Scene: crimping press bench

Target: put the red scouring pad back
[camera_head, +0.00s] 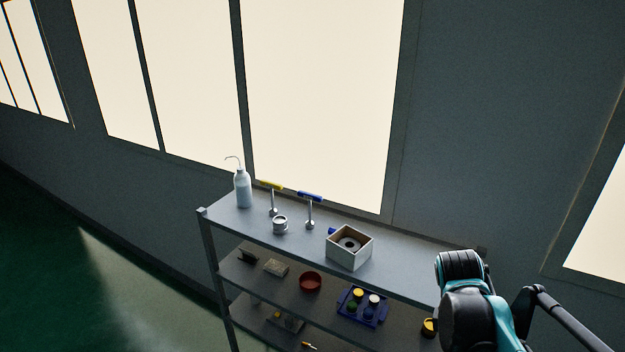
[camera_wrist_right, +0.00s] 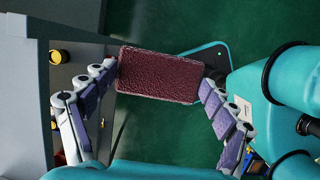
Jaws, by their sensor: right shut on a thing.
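The red scouring pad (camera_wrist_right: 160,75) is a dark red, rough rectangular block in the right wrist view. My right gripper (camera_wrist_right: 159,79) is shut on it, with one fingertip at each short end. The pad is held in the air over the green floor, beside the shelf unit. In the head view my right arm shows at the lower right; its gripper and the pad are out of that view. My left gripper is in neither view.
The grey shelf unit (camera_head: 385,256) carries a white bottle (camera_head: 242,189), a box (camera_head: 349,248) and two upright tools on top. Below are a brown-red bowl (camera_head: 310,282), a grey-brown block (camera_head: 276,267) and a blue tray (camera_head: 349,307) of coloured pots. Some shelf space between them is bare.

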